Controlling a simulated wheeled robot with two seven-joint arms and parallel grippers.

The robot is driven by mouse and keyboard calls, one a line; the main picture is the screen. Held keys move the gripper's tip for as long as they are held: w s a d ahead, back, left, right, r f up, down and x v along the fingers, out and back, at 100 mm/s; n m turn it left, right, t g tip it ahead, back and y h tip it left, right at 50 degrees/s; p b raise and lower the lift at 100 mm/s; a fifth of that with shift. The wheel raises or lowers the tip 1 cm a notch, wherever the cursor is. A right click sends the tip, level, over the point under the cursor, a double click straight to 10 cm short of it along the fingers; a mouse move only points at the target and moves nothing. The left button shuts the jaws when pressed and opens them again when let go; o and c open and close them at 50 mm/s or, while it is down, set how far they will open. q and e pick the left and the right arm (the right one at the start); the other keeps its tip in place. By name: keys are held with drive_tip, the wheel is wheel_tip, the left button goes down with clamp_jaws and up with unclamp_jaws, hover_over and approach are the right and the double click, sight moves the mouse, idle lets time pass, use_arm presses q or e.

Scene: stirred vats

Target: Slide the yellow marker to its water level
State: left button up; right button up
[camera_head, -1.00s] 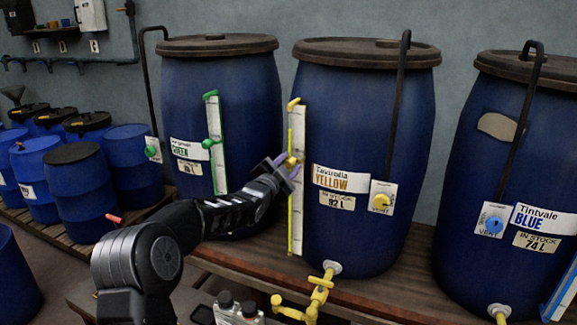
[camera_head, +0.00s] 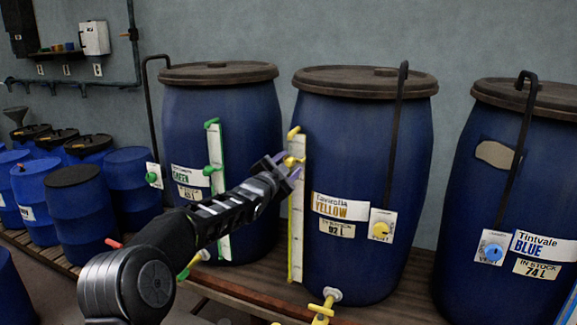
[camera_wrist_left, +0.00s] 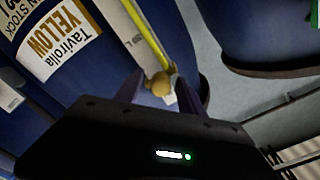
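The yellow marker (camera_head: 290,161) is on the upper part of the white gauge strip (camera_head: 297,215) on the left side of the yellow-labelled vat (camera_head: 365,140). A yellow line runs down the gauge below the marker; its exact top is hard to tell. My left gripper (camera_head: 285,166) is at the marker, fingers apart on either side of it. In the left wrist view, the marker's round knob (camera_wrist_left: 161,84) shows between the spread fingers (camera_wrist_left: 158,90), with small gaps visible; contact is unclear. My right gripper is not in view.
The green vat (camera_head: 220,105) with its green gauge stands at left, partly behind my left arm. The blue vat (camera_head: 460,190) stands at right. Yellow tap (camera_head: 325,308) projects from the yellow vat's base. Small drums (camera_head: 80,205) fill the far left.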

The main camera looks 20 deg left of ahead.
use_arm(q)
drive_tip(key=s+b, duration=0.3)
drive_tip(key=s, duration=0.4)
drive_tip(key=shift+s+b, duration=0.4)
drive_tip(key=shift+a, duration=0.1)
